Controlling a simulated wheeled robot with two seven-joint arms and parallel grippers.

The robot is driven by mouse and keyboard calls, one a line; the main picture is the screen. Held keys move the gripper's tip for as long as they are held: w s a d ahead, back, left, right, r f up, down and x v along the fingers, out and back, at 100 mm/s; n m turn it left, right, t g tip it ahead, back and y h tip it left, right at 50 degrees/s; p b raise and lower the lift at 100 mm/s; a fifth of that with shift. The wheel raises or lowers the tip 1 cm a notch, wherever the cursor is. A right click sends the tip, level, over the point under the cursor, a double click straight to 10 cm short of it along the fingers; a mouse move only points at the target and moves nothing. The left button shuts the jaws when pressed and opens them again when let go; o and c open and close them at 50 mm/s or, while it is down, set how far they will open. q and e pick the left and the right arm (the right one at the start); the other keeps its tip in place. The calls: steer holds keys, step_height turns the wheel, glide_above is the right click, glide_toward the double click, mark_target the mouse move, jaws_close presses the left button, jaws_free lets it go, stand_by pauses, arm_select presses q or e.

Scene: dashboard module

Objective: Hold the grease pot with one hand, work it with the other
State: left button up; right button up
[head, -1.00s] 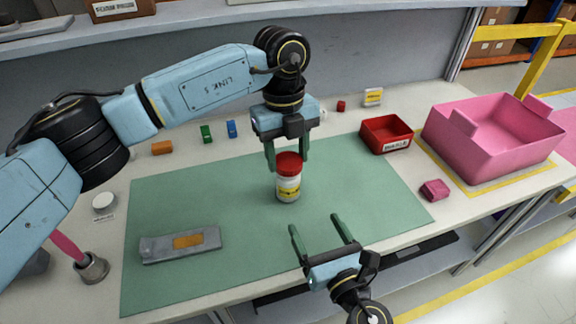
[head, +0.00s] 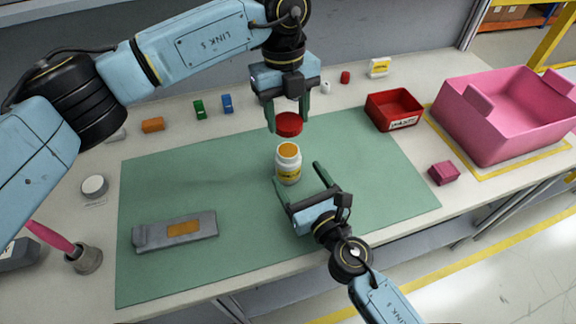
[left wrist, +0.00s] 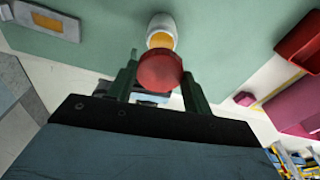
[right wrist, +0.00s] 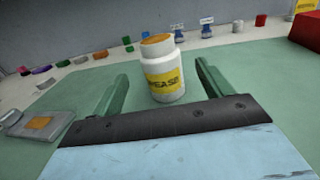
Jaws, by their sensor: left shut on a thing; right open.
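The white grease pot (head: 288,171) with a yellow label stands upright on the green mat (head: 235,225), its mouth open with orange grease showing. It also shows in the right wrist view (right wrist: 164,78) and left wrist view (left wrist: 163,28). My left gripper (head: 287,119) is shut on the red lid (head: 289,126) and holds it above the pot, apart from it; the lid also shows between the fingers in the left wrist view (left wrist: 160,70). My right gripper (head: 299,173) is open and low, its fingertips on either side of the pot, not closed on it.
A grey plate with an orange patch (head: 175,231) lies on the mat's left. A red bin (head: 394,110), pink crate (head: 510,115) and small pink block (head: 444,173) are at the right. Small coloured parts line the back. The mat's right side is clear.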

steer(key=x, duration=0.8)
steer(key=shift+s, duration=0.1)
steer(key=c, duration=1.5)
arm_select(q)
glide_above(288, 150)
steer(key=shift+w+f, duration=0.1)
steer(key=shift+f, duration=2.4)
steer(key=shift+f, duration=0.1)
steer(key=shift+f, duration=0.8)
steer(key=shift+f, duration=0.55)
